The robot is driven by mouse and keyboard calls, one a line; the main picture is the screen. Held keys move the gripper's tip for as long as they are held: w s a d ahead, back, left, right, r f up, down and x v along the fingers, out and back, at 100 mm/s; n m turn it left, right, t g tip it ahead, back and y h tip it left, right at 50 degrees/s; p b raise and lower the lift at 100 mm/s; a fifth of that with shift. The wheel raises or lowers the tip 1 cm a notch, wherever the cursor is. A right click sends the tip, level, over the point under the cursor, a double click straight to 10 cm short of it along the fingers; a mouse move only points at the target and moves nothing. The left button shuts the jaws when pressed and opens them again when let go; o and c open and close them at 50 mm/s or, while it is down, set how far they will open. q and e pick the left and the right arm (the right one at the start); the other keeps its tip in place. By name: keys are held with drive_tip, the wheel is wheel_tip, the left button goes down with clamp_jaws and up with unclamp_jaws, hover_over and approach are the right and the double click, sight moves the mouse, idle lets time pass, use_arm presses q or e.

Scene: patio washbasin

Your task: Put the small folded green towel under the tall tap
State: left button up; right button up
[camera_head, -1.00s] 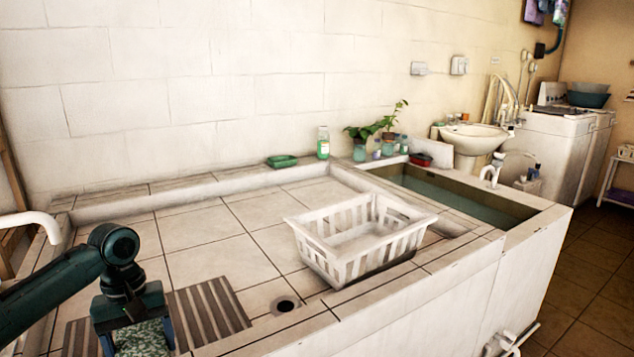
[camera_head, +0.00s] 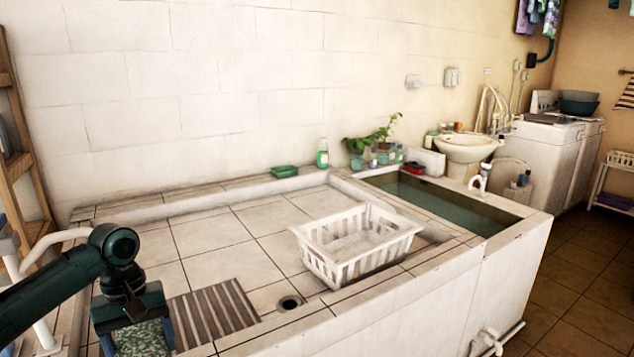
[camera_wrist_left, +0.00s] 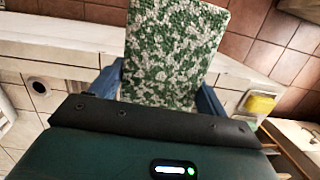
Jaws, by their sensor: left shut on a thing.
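The folded towel (camera_head: 143,338), mottled green and white, is held in my left gripper (camera_head: 138,330) at the lower left of the head view. The left wrist view shows the towel (camera_wrist_left: 177,45) gripped between the two blue fingers (camera_wrist_left: 160,88), reaching away from the gripper. In the head view the towel's lower part is cut off by the frame edge. A white tap (camera_head: 41,246) curves in at the left edge, behind my left arm. A smaller white tap (camera_head: 482,178) stands at the dark water basin on the right. My right gripper is not in view.
A white basket (camera_head: 357,246) stands on the tiled basin floor (camera_head: 222,232). A striped slatted mat (camera_head: 215,309) and a drain hole (camera_head: 289,303) lie near the left gripper. A green soap dish (camera_head: 284,171) and bottle (camera_head: 322,154) line the back ledge. A wooden shelf (camera_head: 20,150) stands left.

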sight(158, 355)
use_arm(q)
drive_tip(key=shift+r+p, duration=0.45)
drive_tip(key=shift+r, duration=0.4)
drive_tip(key=s+d, duration=0.1)
drive_tip(key=s+d+m, duration=0.1)
drive_tip(key=d, duration=0.1)
drive_tip(key=s+d+m, duration=0.1)
drive_tip(key=shift+d+f+b, duration=0.2)
drive_tip(key=shift+d+b, duration=0.15)
drive_tip(key=shift+d, duration=0.05)
drive_tip(key=s+d+m, duration=0.3)
drive_tip(key=s+d, duration=0.3)
drive_tip(key=s, duration=0.1)
drive_tip(key=shift+s+r+m+y, duration=0.15)
drive_tip(key=shift+r+m+y, duration=0.25)
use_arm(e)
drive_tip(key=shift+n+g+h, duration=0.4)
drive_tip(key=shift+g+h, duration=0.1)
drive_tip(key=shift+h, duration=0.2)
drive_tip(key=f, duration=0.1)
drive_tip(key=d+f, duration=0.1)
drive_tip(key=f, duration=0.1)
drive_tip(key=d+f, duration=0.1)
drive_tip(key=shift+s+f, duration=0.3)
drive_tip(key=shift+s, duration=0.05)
use_arm(q)
drive_tip(key=shift+d, duration=0.1)
